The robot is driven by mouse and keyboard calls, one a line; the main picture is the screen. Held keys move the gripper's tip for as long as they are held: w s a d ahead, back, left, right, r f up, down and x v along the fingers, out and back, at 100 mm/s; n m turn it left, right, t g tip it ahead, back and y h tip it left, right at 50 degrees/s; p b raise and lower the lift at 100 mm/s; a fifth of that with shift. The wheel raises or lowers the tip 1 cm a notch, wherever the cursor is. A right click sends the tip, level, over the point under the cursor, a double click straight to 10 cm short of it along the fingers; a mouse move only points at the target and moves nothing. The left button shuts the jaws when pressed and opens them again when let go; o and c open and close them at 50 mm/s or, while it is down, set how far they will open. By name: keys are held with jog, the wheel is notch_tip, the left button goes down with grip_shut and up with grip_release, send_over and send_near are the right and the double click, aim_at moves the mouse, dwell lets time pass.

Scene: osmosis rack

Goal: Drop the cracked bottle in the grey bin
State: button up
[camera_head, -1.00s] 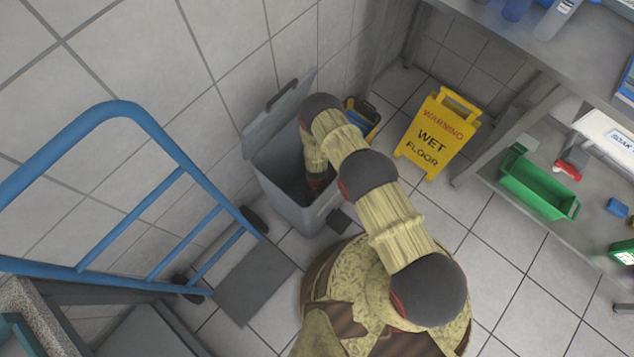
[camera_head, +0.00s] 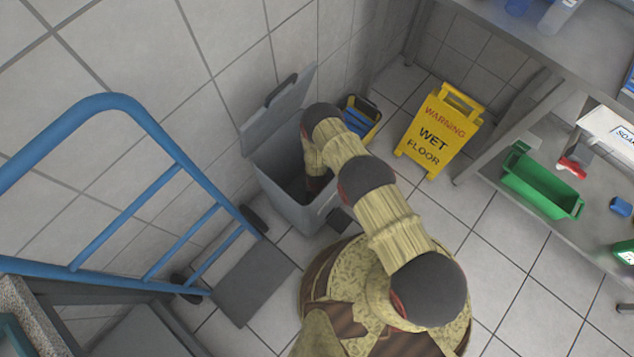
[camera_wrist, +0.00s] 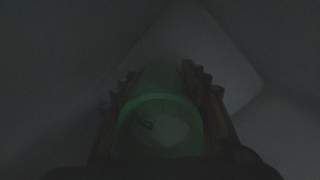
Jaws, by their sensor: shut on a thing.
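The grey bin (camera_head: 275,207) stands open against the wall, its lid (camera_head: 280,104) tipped back to the wall. My arm reaches down into the bin, and my gripper is hidden inside it in the head view. In the dark wrist view my gripper (camera_wrist: 162,85) is shut on a green, see-through bottle (camera_wrist: 160,128), one finger on each side. A small dark mark shows on the bottle's round near end; I cannot tell if it is the crack. A paler patch lies beyond the bottle, likely the bin's inside.
A blue hand truck (camera_head: 150,108) stands left of the bin. A yellow wet floor sign (camera_head: 440,130) and a yellow bucket (camera_head: 367,112) stand to its right. A steel rack with a green crate (camera_head: 540,188) is at the right.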

jog(key=shift+f, duration=0.25)
jog(key=o, duration=1.2)
jog(key=r+p, duration=0.1)
jog(key=r, duration=0.3)
jog(key=w+r+p, duration=0.1)
jog(key=r+p, duration=0.1)
jog(key=r, duration=0.2)
jog(key=r+p, duration=0.1)
jog(key=r, duration=0.4)
jog(key=shift+w, duration=0.35)
